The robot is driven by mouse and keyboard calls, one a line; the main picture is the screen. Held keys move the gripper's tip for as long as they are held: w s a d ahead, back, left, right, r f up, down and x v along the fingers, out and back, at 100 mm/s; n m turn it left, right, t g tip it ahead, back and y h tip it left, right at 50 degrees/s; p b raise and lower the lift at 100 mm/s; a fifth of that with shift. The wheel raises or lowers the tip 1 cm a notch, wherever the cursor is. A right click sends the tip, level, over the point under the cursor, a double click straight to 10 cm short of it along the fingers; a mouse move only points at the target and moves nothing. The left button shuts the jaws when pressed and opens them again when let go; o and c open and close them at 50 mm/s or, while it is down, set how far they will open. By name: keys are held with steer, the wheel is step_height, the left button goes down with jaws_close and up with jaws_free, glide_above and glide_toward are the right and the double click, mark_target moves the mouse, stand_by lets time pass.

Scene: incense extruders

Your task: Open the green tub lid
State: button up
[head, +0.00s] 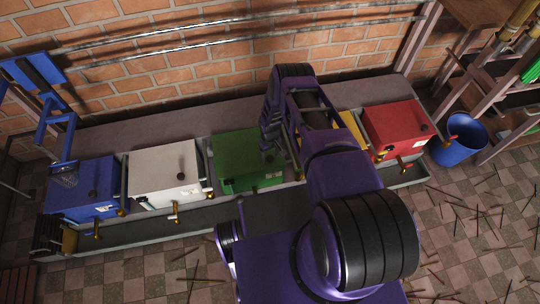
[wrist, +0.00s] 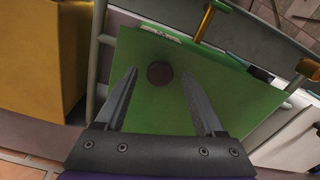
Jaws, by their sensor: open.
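The green tub (head: 238,165) stands in a row of coloured tubs, and its lid is down. In the wrist view the green lid (wrist: 165,105) fills the middle, with a round dark knob (wrist: 160,73) on it. My gripper (wrist: 160,75) is open and empty, pointing down over the lid, with the knob between its fingertips in the picture. Whether the fingers touch the lid, I cannot tell. In the head view my gripper (head: 270,147) is over the green tub's right part, and my arm hides the knob and that side.
White (head: 165,172), blue (head: 82,188) and red (head: 395,130) tubs flank the green one. A yellow tub (wrist: 45,60) stands close beside it, mostly hidden by my arm in the head view. Brass taps (head: 175,212) stick out in front. A blue bucket (head: 452,150) stands right.

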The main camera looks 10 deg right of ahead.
steer(key=shift+c, duration=0.3)
jaws_close()
stand_by(1.1)
